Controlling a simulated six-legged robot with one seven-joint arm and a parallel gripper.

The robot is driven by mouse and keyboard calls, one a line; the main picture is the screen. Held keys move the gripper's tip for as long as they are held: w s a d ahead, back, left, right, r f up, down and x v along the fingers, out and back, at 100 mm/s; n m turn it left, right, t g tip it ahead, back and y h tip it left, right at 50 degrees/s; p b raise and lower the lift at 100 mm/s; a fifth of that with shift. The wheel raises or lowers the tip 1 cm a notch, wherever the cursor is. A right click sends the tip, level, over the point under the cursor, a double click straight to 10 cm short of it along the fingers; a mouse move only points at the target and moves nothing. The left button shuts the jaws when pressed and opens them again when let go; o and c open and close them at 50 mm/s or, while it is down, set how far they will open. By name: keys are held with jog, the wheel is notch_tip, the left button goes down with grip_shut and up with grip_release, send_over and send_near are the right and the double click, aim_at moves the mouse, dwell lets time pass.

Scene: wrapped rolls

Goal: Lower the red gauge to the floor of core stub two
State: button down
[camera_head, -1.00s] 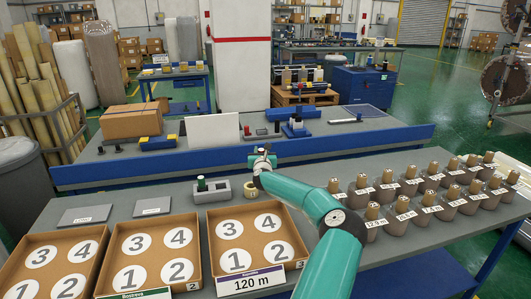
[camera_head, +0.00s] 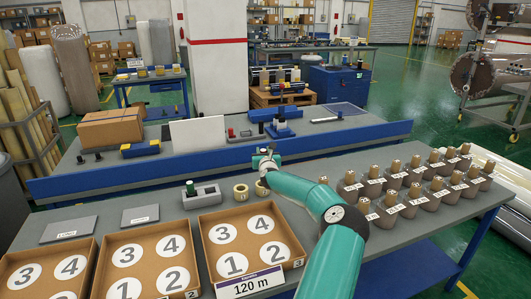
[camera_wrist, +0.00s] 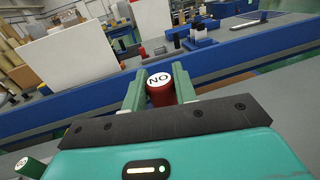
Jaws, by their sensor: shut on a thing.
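My gripper (camera_wrist: 160,92) is shut on the red gauge (camera_wrist: 160,97), a red cylinder with a white top marked NO, upright between the green fingers in the wrist view. In the head view, my gripper (camera_head: 266,160) is over the grey table. Two short pale core stubs stand below it: one stub (camera_head: 241,192) lies to its left and another (camera_head: 262,187) sits almost beneath it. No numbers are readable on the stubs. The gauge's lower end is hidden, so I cannot tell whether it is inside a stub.
A grey holder (camera_head: 203,196) with a green gauge (camera_head: 190,188) stands left of the stubs. Numbered brown trays (camera_head: 297,254) fill the front left. Several labelled wrapped rolls (camera_head: 390,204) stand at right. A raised blue edge (camera_head: 220,158) runs behind my gripper.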

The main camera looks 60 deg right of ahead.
jog(key=shift+w+a+f, duration=0.1)
jog(key=shift+w+f, duration=0.05)
jog(key=shift+f, duration=0.6)
jog(key=shift+w+f, duration=0.1)
jog(key=shift+f, duration=3.45)
jog(key=shift+f, duration=1.45)
jog(key=c, duration=1)
grip_release()
jog(key=shift+c, duration=0.2)
jog(key=shift+s, duration=0.1)
jog(key=v, duration=1.3)
jog(key=shift+s+a, duration=0.2)
jog(key=shift+a, duration=0.15)
